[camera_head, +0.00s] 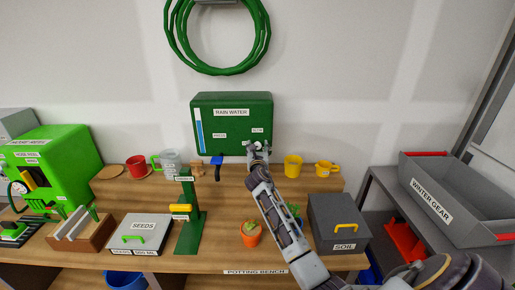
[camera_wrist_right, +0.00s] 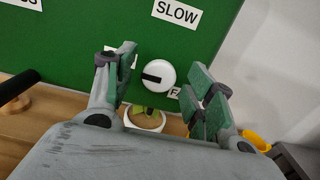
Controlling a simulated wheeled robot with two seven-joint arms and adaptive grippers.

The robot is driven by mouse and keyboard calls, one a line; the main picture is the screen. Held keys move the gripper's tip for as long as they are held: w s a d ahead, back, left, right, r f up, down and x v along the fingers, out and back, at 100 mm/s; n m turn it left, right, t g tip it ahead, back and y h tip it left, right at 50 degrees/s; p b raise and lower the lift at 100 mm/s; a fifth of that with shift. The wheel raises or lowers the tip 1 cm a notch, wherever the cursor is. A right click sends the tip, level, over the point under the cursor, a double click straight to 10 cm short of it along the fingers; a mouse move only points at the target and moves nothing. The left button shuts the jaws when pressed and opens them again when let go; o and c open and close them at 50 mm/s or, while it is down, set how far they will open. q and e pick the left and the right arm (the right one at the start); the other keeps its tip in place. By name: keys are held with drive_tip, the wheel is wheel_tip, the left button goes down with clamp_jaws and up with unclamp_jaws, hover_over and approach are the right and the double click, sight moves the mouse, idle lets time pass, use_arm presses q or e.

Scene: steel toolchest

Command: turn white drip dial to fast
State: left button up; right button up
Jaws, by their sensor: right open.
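The white drip dial (camera_wrist_right: 160,77) is on the front of the green rain water box (camera_head: 232,106). A black mark on the dial points left in the right wrist view, toward a white label (camera_wrist_right: 113,58) mostly hidden behind a finger. The SLOW label (camera_wrist_right: 177,11) is above the dial. A label starting with F (camera_wrist_right: 175,92) is at its lower right, partly hidden by the other finger. My right gripper (camera_wrist_right: 163,72) is open, its fingers on either side of the dial; I cannot tell whether they touch it. In the head view, the right gripper (camera_head: 258,152) covers much of the dial area. My left gripper is out of view.
A blue-handled tap (camera_head: 217,162) sits below the box, left of the gripper. Yellow mugs (camera_head: 292,166) stand on the shelf to the right. A green post stand (camera_head: 188,222) and an orange plant pot (camera_head: 251,234) stand in front on the bench.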

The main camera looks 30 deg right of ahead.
idle(0.3)
drive_tip(key=c, duration=1)
